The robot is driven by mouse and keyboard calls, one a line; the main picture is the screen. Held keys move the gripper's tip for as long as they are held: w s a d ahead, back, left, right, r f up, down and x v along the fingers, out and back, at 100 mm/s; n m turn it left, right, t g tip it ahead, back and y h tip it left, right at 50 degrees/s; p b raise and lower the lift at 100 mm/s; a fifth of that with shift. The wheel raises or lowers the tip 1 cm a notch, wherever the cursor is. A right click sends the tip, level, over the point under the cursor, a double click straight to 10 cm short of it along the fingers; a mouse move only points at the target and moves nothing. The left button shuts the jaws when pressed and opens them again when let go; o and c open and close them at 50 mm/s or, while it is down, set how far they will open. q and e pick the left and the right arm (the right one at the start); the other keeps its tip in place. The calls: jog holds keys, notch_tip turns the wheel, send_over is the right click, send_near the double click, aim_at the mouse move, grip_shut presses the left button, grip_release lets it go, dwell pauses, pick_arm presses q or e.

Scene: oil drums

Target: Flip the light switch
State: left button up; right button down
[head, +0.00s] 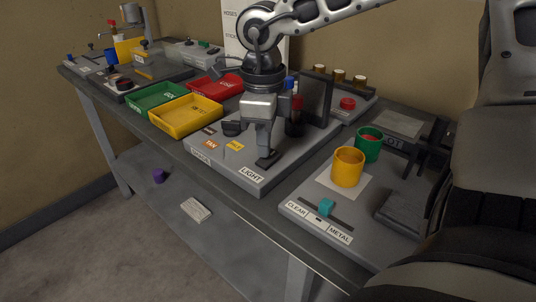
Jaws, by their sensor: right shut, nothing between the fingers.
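The light switch (269,160) is a small black piece on the grey panel (222,172), just behind the white LIGHT label (251,174). My right gripper (264,149) points down from above with its fingers together and nothing between them. Its tips are right at the switch and cover part of it. I cannot tell whether they touch it or which way the switch is set. My left gripper is not in view.
Yellow (187,114), green (156,97) and red (215,87) trays stand left of the panel. A yellow cup (347,166), a green cup (369,145) and a teal slider knob (327,206) are to the right. Dark and red upright pieces stand close behind the gripper.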

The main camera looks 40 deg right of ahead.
aim_at(264, 161)
notch_tip(264, 161, up, 5)
jog(key=p, duration=0.2)
jog(key=shift+r+p, duration=0.15)
jog(key=shift+p, duration=0.15)
dwell(0.5)
